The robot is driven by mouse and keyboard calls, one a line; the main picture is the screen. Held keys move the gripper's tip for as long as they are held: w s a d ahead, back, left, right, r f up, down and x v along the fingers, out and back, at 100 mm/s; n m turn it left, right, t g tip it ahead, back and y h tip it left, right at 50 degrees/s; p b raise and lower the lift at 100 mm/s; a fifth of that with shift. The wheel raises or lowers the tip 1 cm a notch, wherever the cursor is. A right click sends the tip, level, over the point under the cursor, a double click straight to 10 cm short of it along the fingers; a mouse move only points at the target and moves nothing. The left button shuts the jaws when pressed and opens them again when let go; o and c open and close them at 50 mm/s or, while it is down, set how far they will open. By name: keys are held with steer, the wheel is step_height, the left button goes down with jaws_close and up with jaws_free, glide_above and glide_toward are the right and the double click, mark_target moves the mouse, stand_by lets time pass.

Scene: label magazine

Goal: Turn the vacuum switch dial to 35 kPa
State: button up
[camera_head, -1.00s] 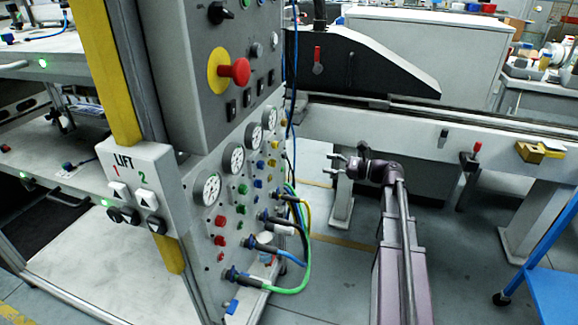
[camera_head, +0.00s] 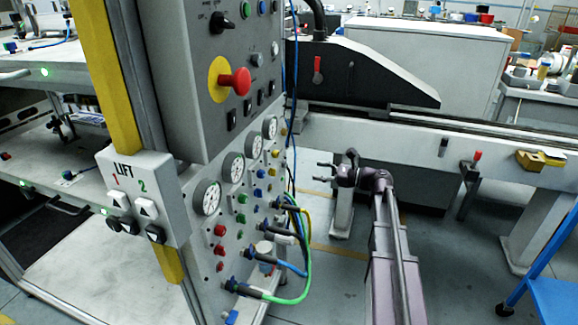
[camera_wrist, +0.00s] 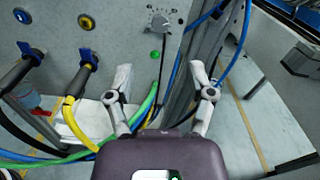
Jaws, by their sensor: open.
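A small grey dial (camera_wrist: 159,20) with a marked scale around it is on the grey panel (camera_wrist: 120,50) at the top of the wrist view. Its scale is too small to read there, so I cannot tell its setting. I cannot make out this dial in the head view. My gripper (camera_wrist: 160,73) is open and empty, its two fingers pointing towards the panel below the dial and apart from it. In the head view my gripper (camera_head: 320,172) is to the right of the panel's connectors, with clear space between.
A green light (camera_wrist: 155,55) is below the dial. Black connectors (camera_wrist: 83,75) with yellow, green and blue hoses (camera_head: 305,260) stick out from the panel near my gripper. A blue cable (camera_head: 289,80) hangs along the panel edge. A red emergency stop (camera_head: 236,82) is above the gauges (camera_head: 207,197).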

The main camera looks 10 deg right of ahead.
mark_target(286, 165)
steer(key=x, duration=1)
steer(key=shift+w+a, duration=0.1)
jaws_close()
